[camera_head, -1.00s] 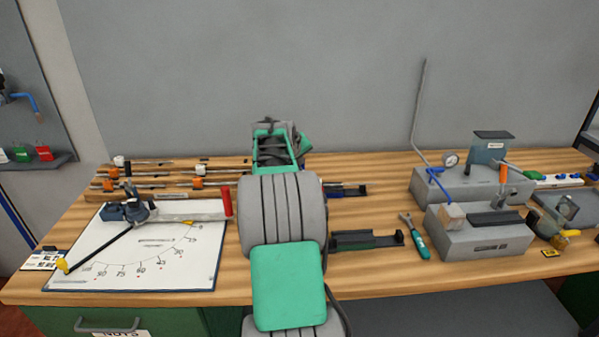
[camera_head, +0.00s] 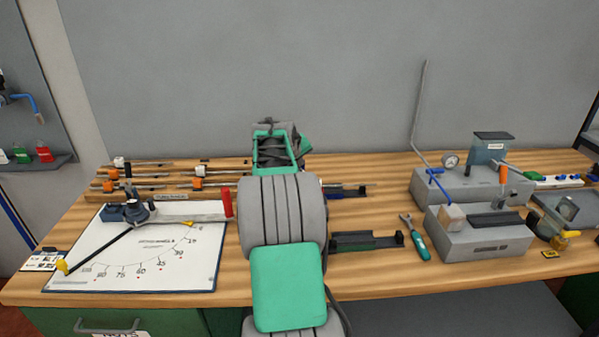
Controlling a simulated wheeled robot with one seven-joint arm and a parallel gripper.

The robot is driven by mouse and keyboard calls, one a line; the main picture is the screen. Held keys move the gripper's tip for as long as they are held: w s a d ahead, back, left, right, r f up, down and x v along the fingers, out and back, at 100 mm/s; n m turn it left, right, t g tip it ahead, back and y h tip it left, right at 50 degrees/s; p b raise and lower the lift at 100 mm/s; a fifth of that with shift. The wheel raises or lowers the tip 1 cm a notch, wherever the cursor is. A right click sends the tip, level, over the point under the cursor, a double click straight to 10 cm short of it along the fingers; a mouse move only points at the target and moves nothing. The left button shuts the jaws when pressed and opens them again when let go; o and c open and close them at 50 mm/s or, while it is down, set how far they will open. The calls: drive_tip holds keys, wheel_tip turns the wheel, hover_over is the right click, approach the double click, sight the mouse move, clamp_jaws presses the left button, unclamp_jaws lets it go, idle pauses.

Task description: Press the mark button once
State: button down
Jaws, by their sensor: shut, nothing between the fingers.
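I cannot pick out a mark button by any readable label. A white strip (camera_head: 545,183) at the far right carries a green piece (camera_head: 532,177) and blue pieces (camera_head: 563,178) that look like buttons; their markings are too small to read. A white dial board (camera_head: 165,268) with a printed number arc lies at the left, with a dark pivot unit and a pointer arm with a red handle (camera_head: 227,202) on it. My grey and green arm rises in the middle of the view. My gripper's fingers are hidden behind the arm's own links.
Two grey blocks (camera_head: 478,238) with a gauge (camera_head: 450,160) and a blue lever stand at the right. A green-handled wrench (camera_head: 420,244) and black holders (camera_head: 365,241) lie between them and my arm. Rods with orange collars (camera_head: 195,184) lie at the back left.

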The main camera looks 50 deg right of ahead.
drive_tip(key=shift+f, duration=0.15)
idle(0.5)
drive_tip(key=shift+f+b, duration=0.3)
drive_tip(key=shift+s+f+b, duration=0.1)
drive_tip(key=shift+f+b, duration=0.4)
drive_tip(key=shift+f, duration=0.3)
idle(0.8)
drive_tip(key=shift+r+p, duration=0.75)
drive_tip(key=shift+r, duration=0.45)
drive_tip(key=shift+r+p, duration=1.65)
drive_tip(key=shift+r, duration=0.85)
